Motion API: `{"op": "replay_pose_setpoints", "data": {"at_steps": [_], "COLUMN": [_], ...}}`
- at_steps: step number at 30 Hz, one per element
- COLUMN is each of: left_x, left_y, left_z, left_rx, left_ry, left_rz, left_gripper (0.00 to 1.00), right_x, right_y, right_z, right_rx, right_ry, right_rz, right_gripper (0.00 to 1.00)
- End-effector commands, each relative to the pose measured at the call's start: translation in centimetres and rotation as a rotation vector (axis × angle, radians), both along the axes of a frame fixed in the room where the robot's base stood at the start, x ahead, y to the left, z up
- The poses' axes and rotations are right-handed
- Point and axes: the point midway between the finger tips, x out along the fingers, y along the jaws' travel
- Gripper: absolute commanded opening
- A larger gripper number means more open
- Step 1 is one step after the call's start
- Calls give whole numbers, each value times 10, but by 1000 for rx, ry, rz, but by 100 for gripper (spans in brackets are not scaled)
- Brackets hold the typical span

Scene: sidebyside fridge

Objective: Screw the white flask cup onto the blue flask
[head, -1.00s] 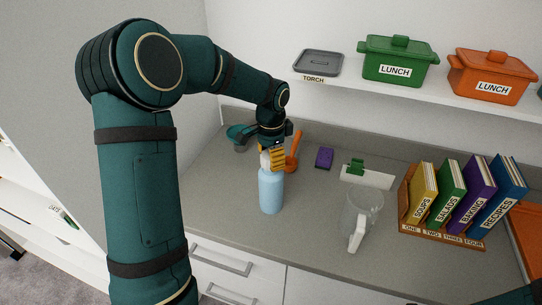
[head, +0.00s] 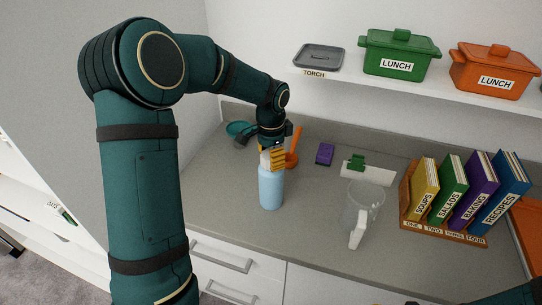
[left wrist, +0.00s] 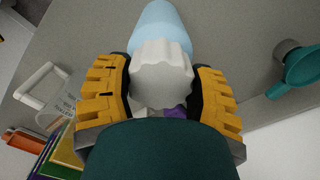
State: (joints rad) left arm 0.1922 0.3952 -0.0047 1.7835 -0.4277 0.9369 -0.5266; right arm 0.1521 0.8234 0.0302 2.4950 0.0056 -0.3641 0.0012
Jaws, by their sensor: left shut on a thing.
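The blue flask (head: 270,188) stands upright on the grey counter in the head view, and its light blue body shows in the left wrist view (left wrist: 160,22). The white flask cup (left wrist: 160,72) is at the top of the flask; a small part shows in the head view (head: 265,159). My left gripper (head: 271,160) is above the flask with its yellow fingers shut around the cup, one on each side in the left wrist view (left wrist: 162,95). The seam between cup and flask is too small to judge whether it is threaded. My right gripper is not in view.
A clear measuring jug (head: 362,208) stands right of the flask. Behind are an orange utensil (head: 294,146), a purple block (head: 325,154), a green clip on a white board (head: 357,164) and a teal funnel-like item (head: 239,129). Labelled books (head: 465,195) stand at right.

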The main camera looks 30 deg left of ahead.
Motion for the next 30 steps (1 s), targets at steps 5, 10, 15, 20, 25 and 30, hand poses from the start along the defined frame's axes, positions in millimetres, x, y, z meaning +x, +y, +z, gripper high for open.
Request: {"op": "replay_pose_setpoints", "data": {"at_steps": [5, 10, 15, 20, 25, 30], "left_x": [0, 0, 0, 1, 1, 1], "left_y": [0, 0, 0, 0, 0, 0], "left_z": [-1, -1, 2, 21, 55, 88], "left_rx": [0, 0, 0, 1, 1, 1], "left_ry": [0, 0, -1, -4, -6, -4], "left_rz": [0, 0, 0, 0, 0, 1], "left_gripper": [94, 94, 94, 94, 94, 94], "right_x": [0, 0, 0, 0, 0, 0], "right_y": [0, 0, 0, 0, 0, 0], "right_z": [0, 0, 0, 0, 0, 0], "right_rx": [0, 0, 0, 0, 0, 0], "right_ry": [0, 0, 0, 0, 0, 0], "right_rz": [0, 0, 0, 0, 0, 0], "right_gripper": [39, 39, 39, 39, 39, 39]}}
